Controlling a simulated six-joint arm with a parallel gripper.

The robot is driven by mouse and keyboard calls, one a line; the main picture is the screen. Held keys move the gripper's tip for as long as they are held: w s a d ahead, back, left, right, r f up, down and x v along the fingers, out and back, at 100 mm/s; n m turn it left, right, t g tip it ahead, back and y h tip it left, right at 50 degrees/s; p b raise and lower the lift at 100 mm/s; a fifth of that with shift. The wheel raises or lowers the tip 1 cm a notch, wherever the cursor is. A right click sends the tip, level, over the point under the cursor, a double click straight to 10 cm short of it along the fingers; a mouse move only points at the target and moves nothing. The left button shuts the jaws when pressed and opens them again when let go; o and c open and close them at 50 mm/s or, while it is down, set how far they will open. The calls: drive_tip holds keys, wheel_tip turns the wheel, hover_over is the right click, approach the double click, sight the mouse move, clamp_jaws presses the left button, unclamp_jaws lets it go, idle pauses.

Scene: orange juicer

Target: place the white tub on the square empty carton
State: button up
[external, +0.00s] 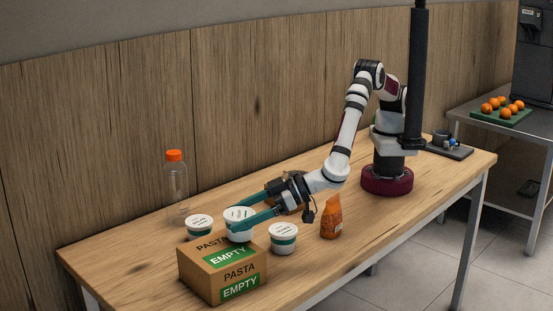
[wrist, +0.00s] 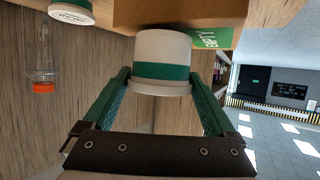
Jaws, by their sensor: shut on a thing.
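My gripper (external: 240,225) is shut on a white tub (external: 238,215) with a green band and a printed lid. In the wrist view the tub (wrist: 162,60) sits between my two green fingers (wrist: 162,95). The tub is upright, at the top of the brown square carton (external: 195,275) marked "PASTA EMPTY". The carton also shows at the top of the wrist view (wrist: 145,15). I cannot tell whether the tub's base touches the carton's top.
A clear bottle with an orange cap (external: 175,185) stands at the back left, and an orange bottle (external: 331,218) stands near my wrist. The table's front right is clear.

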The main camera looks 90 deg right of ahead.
drive_tip(key=shift+f, duration=0.45)
drive_tip(key=o, duration=1.2)
drive_tip(key=shift+r, duration=0.2)
drive_tip(key=v, duration=1.2)
drive_tip(key=w+d+r+m+g+h, duration=0.2)
drive_tip(key=d+r+m+g+h, duration=0.15)
drive_tip(key=d, duration=1.15)
drive_tip(key=w+d+r+m+g+h, duration=0.25)
drive_tip(key=d+h, duration=0.25)
drive_tip(key=d, duration=1.1)
drive_tip(key=s+d+m+g+y, duration=0.1)
drive_tip(key=s+d+g+y, duration=0.2)
drive_tip(key=s+d+g, duration=0.8)
drive_tip(key=s+t+y, duration=0.1)
drive_tip(key=s, duration=0.3)
drive_tip(key=s+t+y, duration=0.1)
drive_tip(key=s+y, duration=0.1)
drive_tip(key=s, duration=0.2)
drive_tip(key=s+t+y, duration=0.1)
drive_tip(key=s+y, duration=0.1)
drive_tip(key=s, duration=0.3)
drive_tip(key=shift+s+a+f+t, duration=0.1)
drive_tip(key=shift+a+f+t, duration=0.1)
drive_tip(key=shift+a+t, duration=0.1)
